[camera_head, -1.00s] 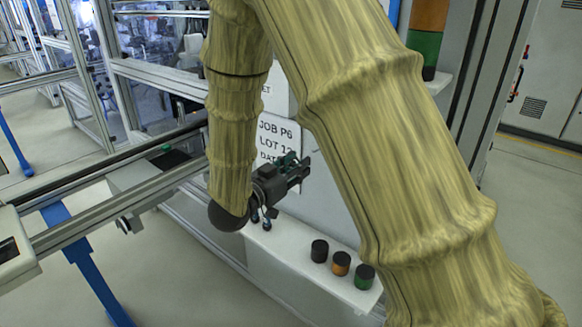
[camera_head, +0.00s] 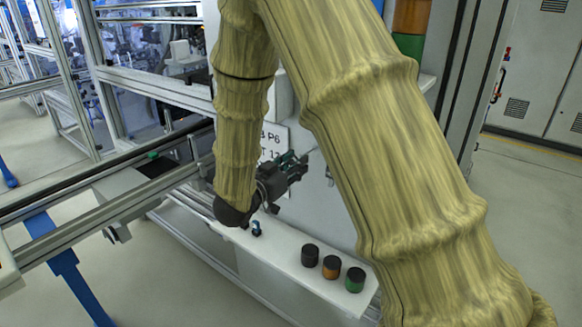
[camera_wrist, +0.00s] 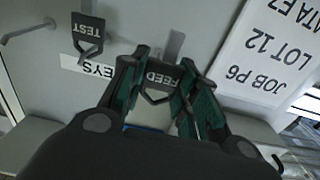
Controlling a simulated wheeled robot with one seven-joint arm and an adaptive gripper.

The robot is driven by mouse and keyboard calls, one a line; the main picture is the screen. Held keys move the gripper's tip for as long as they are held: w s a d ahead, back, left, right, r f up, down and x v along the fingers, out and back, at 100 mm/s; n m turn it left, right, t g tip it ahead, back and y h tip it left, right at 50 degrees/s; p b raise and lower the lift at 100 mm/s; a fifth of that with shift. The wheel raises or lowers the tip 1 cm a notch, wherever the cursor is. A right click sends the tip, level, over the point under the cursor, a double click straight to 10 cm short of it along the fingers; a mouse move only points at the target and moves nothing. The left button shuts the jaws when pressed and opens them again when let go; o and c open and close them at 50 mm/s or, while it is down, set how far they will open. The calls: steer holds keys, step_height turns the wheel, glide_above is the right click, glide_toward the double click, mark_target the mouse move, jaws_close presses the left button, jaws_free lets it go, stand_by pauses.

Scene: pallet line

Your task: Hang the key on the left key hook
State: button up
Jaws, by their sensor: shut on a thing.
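My gripper (camera_wrist: 160,80) is shut on a dark tag marked FEED (camera_wrist: 162,76), which sits between its two green fingers in the wrist view, close to a pale panel. The tag's lettering appears upside down, and the key itself is not clear. A second dark tag marked TEST (camera_wrist: 88,32) hangs by the panel at upper left, beside a white KEYS label (camera_wrist: 88,66). A bare grey peg (camera_wrist: 28,31) sticks out further left. Another grey peg (camera_wrist: 175,45) shows just behind the FEED tag; I cannot tell whether they touch. In the head view my gripper (camera_head: 291,170) is partly visible before the panel.
A white sheet reading JOB P6, LOT 12 (camera_wrist: 262,55) is on the panel. A rail frame (camera_head: 110,200) stands at left.

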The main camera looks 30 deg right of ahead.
steer(key=shift+x, duration=2.35)
steer(key=shift+f+b, duration=0.35)
steer(key=shift+f, duration=0.15)
stand_by(0.3)
steer(key=o, duration=1.5)
steer(key=shift+c, duration=0.2)
steer(key=shift+s+a, duration=0.1)
steer(key=shift+a, duration=0.2)
steer(key=v, duration=0.8)
steer(key=shift+a, duration=0.25)
stand_by(1.5)
